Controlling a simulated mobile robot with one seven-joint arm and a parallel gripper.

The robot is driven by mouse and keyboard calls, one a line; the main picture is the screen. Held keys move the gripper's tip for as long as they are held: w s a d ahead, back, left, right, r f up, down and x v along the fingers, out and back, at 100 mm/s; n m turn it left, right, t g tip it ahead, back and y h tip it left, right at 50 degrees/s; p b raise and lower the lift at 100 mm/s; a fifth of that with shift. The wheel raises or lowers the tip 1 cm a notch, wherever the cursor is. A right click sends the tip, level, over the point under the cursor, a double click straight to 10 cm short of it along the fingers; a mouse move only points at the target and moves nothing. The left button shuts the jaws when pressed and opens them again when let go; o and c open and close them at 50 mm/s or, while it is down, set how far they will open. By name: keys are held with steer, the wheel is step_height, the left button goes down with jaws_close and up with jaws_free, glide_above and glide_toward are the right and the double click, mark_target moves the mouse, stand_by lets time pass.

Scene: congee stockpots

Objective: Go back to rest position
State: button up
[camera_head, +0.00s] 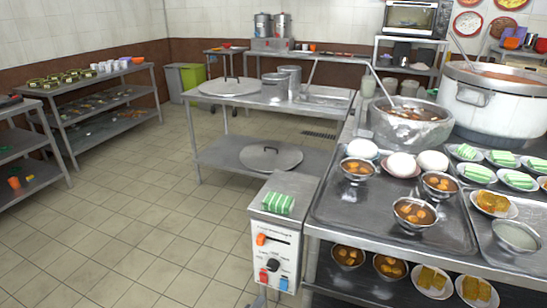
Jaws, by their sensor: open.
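My gripper and arm do not show in the head view. The task names no other object.
A steel counter (318,222) fills the right, with bowls of brown food, white buns (401,165) and green-striped packets. Stockpots (495,108) stand behind. A control box (275,245) bearing a green-striped packet (278,203) adjoins it. Shelves (110,104) stand left. Tiled floor (140,225) is clear.

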steer(key=s+d+r+m+g+h, duration=0.1)
steer(key=d+r+m+g, duration=0.65)
steer(key=r+m, duration=0.45)
steer(key=s+d+r+m+g, duration=0.2)
steer(key=d+r+m+g, duration=0.4)
steer(key=d+r+m, duration=0.5)
steer(key=s+d+r+m+t+y, duration=0.2)
steer(key=s+r+m+y, duration=0.3)
steer(key=r+m, duration=0.45)
steer(key=s+d+r+m+t+y, duration=0.1)
steer(key=s+r+m+t+y, duration=0.15)
steer(key=s+r+m, duration=0.65)
step_height(320, 180, up, 23)
steer(key=w+m+p, duration=0.1)
steer(key=p, duration=2.1)
steer(key=shift+w+d+p, duration=0.15)
steer(key=shift+p, duration=0.25)
steer(key=shift+y, duration=0.25)
